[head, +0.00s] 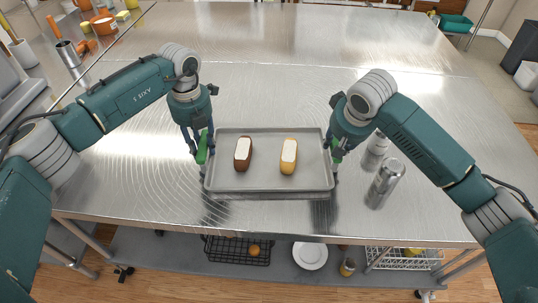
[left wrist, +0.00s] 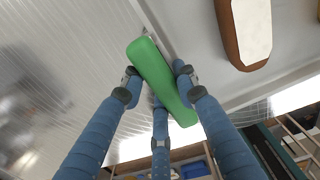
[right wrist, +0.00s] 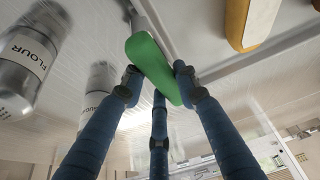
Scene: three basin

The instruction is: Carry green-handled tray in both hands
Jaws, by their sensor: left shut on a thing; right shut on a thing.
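A grey metal tray (head: 265,184) with green handles is in the middle of the head view, at the front of the steel table. It looks level; I cannot tell whether it touches the table. On it lie a brown bread-shaped item (head: 243,154) and a yellow one (head: 289,156), both white on top. My left gripper (head: 203,150) is shut on the left green handle (left wrist: 160,80). My right gripper (head: 336,152) is shut on the right green handle (right wrist: 152,68). In each wrist view the blue fingers sit around the handle. Parts of the handles are hidden by the fingers.
Two metal canisters (head: 384,183) stand on the table right of the tray, close to my right arm; one reads FLOUR in the right wrist view (right wrist: 28,62). The steel table (head: 270,90) is clear behind the tray. A lower shelf holds a black basket (head: 238,250) and plates (head: 310,255).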

